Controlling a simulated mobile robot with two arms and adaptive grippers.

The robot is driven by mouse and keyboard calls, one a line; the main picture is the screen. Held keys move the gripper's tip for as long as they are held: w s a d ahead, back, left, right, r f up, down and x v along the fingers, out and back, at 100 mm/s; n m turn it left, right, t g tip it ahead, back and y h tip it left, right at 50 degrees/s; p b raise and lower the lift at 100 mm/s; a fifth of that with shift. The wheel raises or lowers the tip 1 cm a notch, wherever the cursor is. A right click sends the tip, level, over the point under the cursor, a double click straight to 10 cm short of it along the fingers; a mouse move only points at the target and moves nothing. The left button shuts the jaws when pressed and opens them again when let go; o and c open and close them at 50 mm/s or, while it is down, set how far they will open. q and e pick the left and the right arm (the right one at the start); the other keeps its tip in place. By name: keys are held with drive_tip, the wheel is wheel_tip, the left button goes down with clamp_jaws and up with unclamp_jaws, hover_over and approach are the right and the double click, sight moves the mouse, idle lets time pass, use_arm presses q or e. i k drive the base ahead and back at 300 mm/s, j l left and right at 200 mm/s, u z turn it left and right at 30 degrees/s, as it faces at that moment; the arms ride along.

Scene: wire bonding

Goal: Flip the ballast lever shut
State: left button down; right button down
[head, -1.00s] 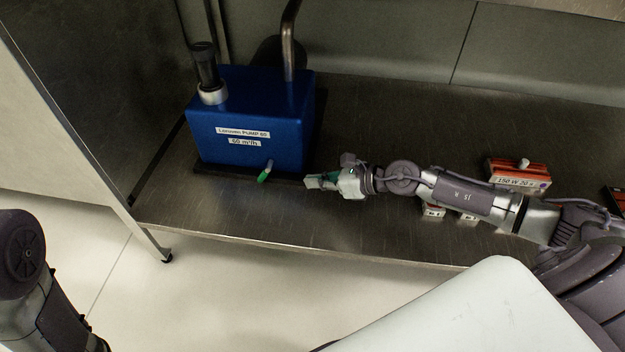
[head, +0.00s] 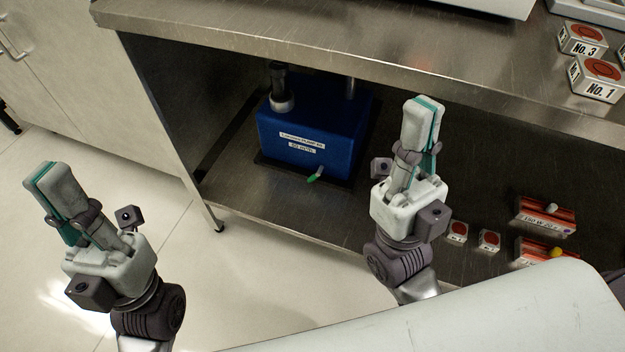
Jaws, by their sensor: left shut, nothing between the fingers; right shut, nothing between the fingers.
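The blue pump (head: 312,133) stands on the lower steel shelf, with a white label on its front. The ballast lever (head: 314,177), with a green tip, sticks out from the pump's lower front edge and slants down to the left. My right gripper (head: 424,108) is shut and empty, pointing up, to the right of the pump and apart from the lever. My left gripper (head: 47,178) is shut and empty, raised over the floor at the far left.
The upper bench (head: 330,50) overhangs the pump and holds white boxes marked No. 3 (head: 583,42) and No. 1 (head: 598,80). Orange-red boxes (head: 545,214) and small white boxes (head: 457,233) sit on the shelf at right.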

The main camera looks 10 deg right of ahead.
sight(314, 177)
drive_tip(key=i+j, duration=0.45)
drive_tip(key=j, duration=0.25)
drive_tip(key=j+z, duration=0.1)
drive_tip(key=z, duration=1.55)
drive_tip(key=i+j, duration=0.05)
